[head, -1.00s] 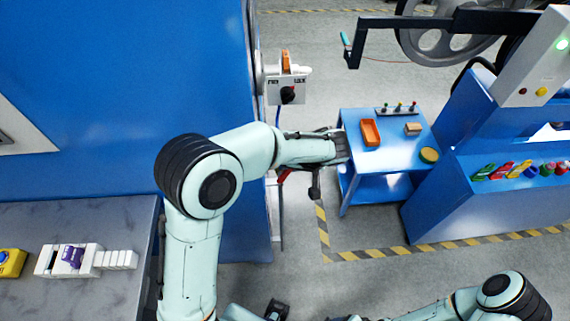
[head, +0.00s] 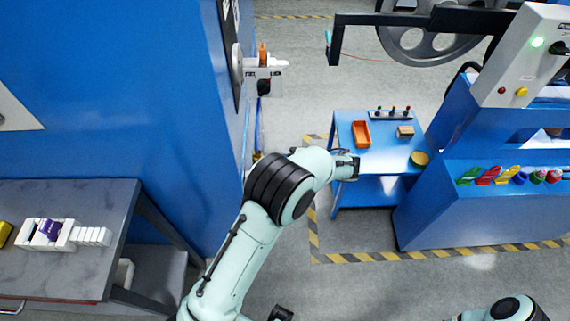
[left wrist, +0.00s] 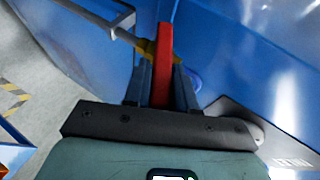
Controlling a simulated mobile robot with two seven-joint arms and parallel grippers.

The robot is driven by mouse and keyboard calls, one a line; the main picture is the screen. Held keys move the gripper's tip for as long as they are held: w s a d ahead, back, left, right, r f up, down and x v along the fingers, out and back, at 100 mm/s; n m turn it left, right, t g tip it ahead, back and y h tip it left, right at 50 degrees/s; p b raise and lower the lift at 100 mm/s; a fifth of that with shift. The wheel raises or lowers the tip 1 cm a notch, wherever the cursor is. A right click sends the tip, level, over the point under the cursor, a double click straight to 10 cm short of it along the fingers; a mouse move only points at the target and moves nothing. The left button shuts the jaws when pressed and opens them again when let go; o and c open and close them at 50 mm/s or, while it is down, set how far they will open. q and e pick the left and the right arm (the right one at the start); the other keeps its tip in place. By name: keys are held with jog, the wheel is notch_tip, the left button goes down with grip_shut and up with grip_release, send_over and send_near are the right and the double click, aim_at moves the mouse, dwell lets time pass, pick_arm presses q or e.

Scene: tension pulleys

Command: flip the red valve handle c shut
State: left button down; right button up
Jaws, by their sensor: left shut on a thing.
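The red valve handle (left wrist: 165,55) shows in the left wrist view as a long bar running up the middle of the picture. My left gripper (left wrist: 162,82) is shut on it, with a dark finger on each side. A yellow valve part (left wrist: 148,48) sits at the handle, and a grey pipe (left wrist: 122,34) runs from it toward the upper left, at an angle to the handle. In the head view my left arm hides the handle and the left fingers. My right gripper is not clearly in view; only part of the right arm shows at the lower right.
A tall blue cabinet (head: 120,90) stands close on the left. A blue side table (head: 383,150) with an orange tray (head: 361,133) is beyond my wrist. A blue console (head: 480,205) stands at right, a grey workbench (head: 95,265) at left. Striped floor tape (head: 420,254) crosses open floor.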

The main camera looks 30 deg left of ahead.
pick_arm(q)
jog(key=shift+w+d+f+m+g+y+b, duration=0.25)
jog(key=shift+f+m+y+b, duration=0.25)
jog(key=shift+f+y, duration=0.5)
jog(key=shift+d+f+m+g+y+b, duration=0.1)
jog(key=shift+f+m+g+y+b, duration=0.4)
jog(key=shift+y, duration=0.8)
jog(key=shift+f, duration=0.1)
jog(key=c, duration=1)
grip_release()
jog(key=w+d+b, duration=0.1)
jog(key=w+d, duration=0.1)
jog(key=d, duration=1.1)
jog(key=shift+f, duration=0.15)
